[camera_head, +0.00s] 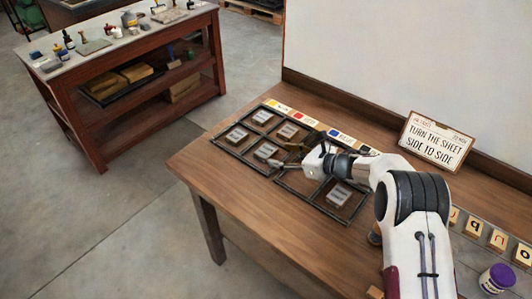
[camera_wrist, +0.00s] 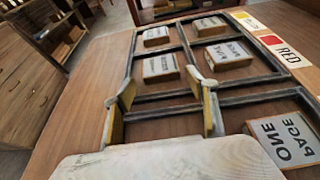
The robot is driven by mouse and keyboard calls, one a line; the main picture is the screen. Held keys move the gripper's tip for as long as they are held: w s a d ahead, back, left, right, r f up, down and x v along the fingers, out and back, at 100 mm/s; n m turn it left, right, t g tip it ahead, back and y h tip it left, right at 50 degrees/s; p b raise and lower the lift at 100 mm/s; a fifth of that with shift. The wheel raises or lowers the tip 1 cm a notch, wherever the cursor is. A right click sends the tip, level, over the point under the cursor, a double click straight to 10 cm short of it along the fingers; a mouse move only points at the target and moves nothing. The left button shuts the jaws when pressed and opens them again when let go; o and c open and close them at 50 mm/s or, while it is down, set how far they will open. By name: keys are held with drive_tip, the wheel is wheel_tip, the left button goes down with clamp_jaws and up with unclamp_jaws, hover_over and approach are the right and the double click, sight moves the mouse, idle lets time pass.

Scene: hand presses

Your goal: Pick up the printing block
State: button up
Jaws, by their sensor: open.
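Several pale printing blocks with dark lettering lie in the cells of a dark frame (camera_head: 325,211) on the wooden table. In the head view they include a far-left block (camera_head: 237,134), a back block (camera_head: 262,116), a block left of my gripper (camera_head: 266,151) and a near-right block (camera_head: 340,194). In the wrist view, a block reading "PAGE ONE" (camera_wrist: 285,137) lies at lower right, with others beyond the fingers, such as (camera_wrist: 160,68) a block on the left. My gripper (camera_head: 281,157) is open above the frame; it also shows in the wrist view (camera_wrist: 164,98). No block shows between its fingers.
Colour labels run behind the frame, including a red one (camera_wrist: 284,49). A sign (camera_head: 437,140) reading "TURN THE SHEET SIDE TO SIDE" stands at the back. Letter tiles (camera_head: 473,228) and a purple jar (camera_head: 497,278) are at right. The table's left front is clear.

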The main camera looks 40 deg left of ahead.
sight(268, 151)
drive_tip(key=shift+a+f, duration=0.2)
drive_tip(key=shift+a, duration=0.3)
drive_tip(key=shift+a, duration=0.15)
drive_tip(key=shift+x, duration=2.45)
drive_tip(key=shift+r, duration=0.1)
drive_tip(key=c, duration=0.9)
